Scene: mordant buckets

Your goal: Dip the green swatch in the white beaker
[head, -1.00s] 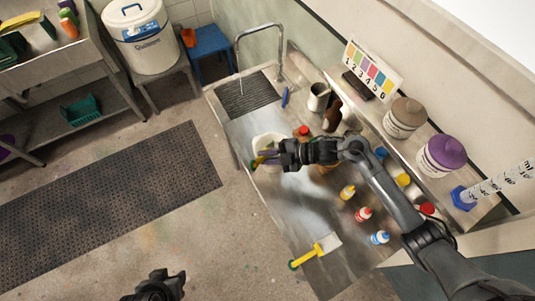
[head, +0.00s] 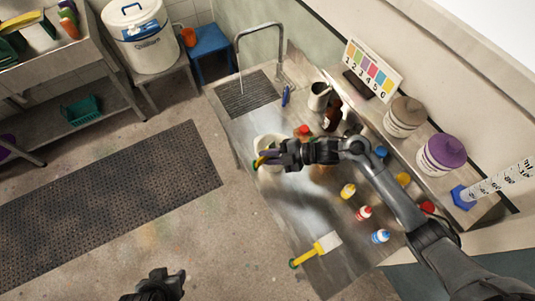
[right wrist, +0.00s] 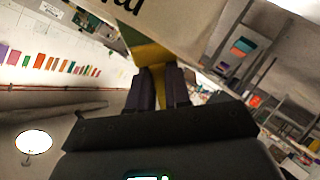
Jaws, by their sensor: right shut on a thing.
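The white beaker (head: 262,141) stands on the steel worktop below the sink grating, partly hidden by my right gripper (head: 264,159). In the right wrist view its lettered white wall (right wrist: 185,14) is very close beyond the fingertips. My right gripper is shut on a yellow piece with a green part, which I take as the green swatch (right wrist: 150,56); its end also shows beside the beaker in the head view (head: 256,163). I cannot tell whether any of it is inside the beaker. My left gripper (head: 165,284) is low in the head view, away from the worktop; its jaws are unclear.
A yellow-handled tool (head: 318,249) lies on the worktop's front part. Small bottles, yellow (head: 347,191), red (head: 364,213) and blue (head: 380,236), stand under my right arm. A pitcher (head: 319,97) and faucet (head: 263,45) stand behind. Tubs (head: 441,155) line the shelf.

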